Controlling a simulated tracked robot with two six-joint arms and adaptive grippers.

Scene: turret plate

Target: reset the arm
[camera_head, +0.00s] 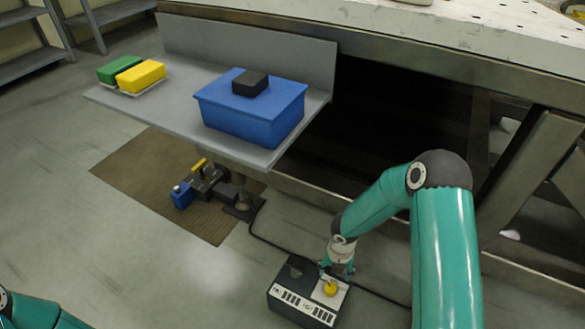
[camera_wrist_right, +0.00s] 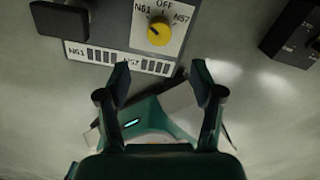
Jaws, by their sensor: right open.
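A dark control box (camera_head: 290,308) stands on the floor at the bottom of the head view, with a pale switch panel and a round yellow knob (camera_head: 330,289) on it. The right wrist view also shows the knob (camera_wrist_right: 158,33), with an OFF label above it and labels at either side; I cannot tell which label it points to. My right gripper (camera_head: 338,270) is close to the knob in the head view. In the right wrist view my right gripper (camera_wrist_right: 160,78) has its fingers apart, with nothing between them, and the knob lies beyond the fingertips. My left gripper is out of view.
A grey shelf (camera_head: 170,110) holds a blue bin (camera_head: 248,122) with a black block (camera_head: 250,84) on top, plus green (camera_head: 120,68) and yellow (camera_head: 141,76) blocks. Below, a small device (camera_head: 205,183) stands on a brown mat (camera_head: 140,175). A cable (camera_head: 262,240) runs to the box.

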